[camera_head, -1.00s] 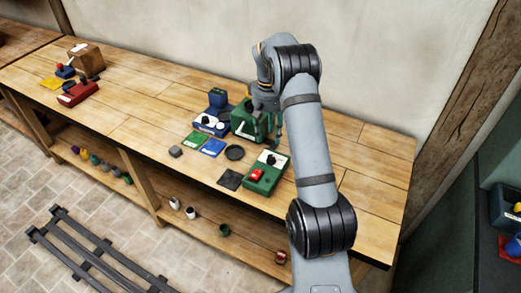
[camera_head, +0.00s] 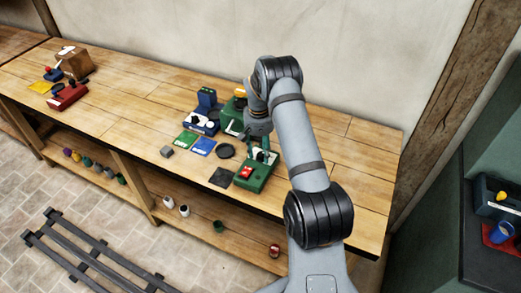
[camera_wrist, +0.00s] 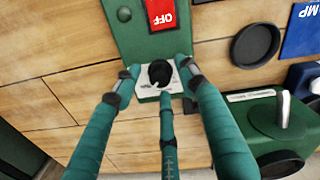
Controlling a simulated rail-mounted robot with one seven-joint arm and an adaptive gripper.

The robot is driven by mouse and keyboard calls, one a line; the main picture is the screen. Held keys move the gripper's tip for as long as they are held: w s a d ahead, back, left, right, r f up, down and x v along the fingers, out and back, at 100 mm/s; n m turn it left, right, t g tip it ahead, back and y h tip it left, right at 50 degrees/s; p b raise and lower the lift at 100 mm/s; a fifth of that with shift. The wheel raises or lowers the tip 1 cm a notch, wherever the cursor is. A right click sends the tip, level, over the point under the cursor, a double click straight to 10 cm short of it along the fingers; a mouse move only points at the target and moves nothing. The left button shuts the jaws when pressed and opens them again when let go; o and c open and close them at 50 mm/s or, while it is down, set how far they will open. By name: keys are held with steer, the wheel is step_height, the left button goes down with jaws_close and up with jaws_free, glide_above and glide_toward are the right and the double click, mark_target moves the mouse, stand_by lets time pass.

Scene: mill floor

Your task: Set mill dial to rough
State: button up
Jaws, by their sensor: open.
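A green control box (camera_head: 254,177) stands near the front edge of the bench, right of centre. In the wrist view, the box (camera_wrist: 125,35) carries a red switch lettered OFF (camera_wrist: 167,14) and a black dial knob (camera_wrist: 160,72) on a white plate (camera_wrist: 146,88). A pale mark shows on the knob's lower left side. The plate's lettering is not readable. My gripper (camera_wrist: 158,76) is open, with its fingers spread around the knob. I cannot tell whether they touch it. In the head view, my gripper (camera_head: 262,148) is over the back of the box and hides the knob.
A green machine (camera_head: 232,123) with a lever and a blue machine (camera_head: 206,115) stand behind and left. A black round dish (camera_head: 225,151), blue card (camera_head: 203,146), green card (camera_head: 185,140) and dark square (camera_head: 222,177) lie close by. The bench's right end is clear.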

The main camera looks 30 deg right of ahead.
steer(key=shift+f, duration=0.15)
steer(key=shift+c, duration=0.9)
jaws_close()
